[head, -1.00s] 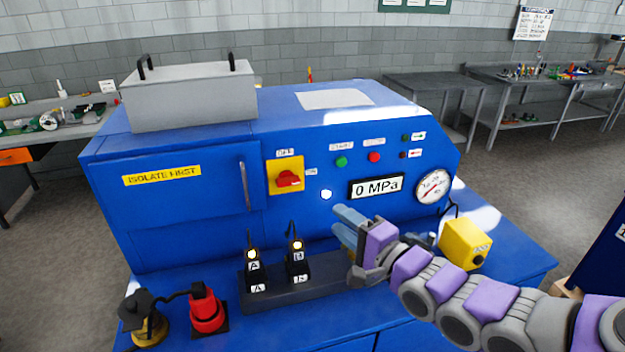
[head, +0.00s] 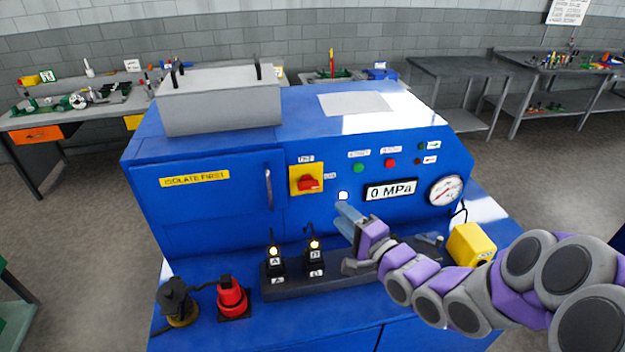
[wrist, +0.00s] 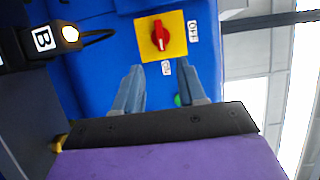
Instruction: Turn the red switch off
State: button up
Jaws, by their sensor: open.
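The red switch (head: 309,183) is a rotary knob on a yellow plate (head: 295,172) on the blue machine's front. Its handle lies sideways, in line with the ON label at its right; the OFF label is above the plate. In the wrist view the red switch (wrist: 160,36) is unobstructed, its handle pointing at the ON label (wrist: 166,68). My gripper (head: 345,217) is to the right of and below the switch, apart from it. In the wrist view my gripper (wrist: 163,75) has its two grey fingers spread, with nothing between them and the switch beyond their tips.
Two black lit units (head: 274,262) (head: 314,257) stand on a dark rail below the switch. A red connector (head: 232,298) is at front left and a yellow box (head: 470,244) at right. A 0 MPa display (head: 391,190) and gauge (head: 446,190) are on the panel.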

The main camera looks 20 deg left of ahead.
aim_at(311, 188)
jog(key=x, duration=1.3)
jog(key=shift+s+f, duration=0.1)
grip_shut()
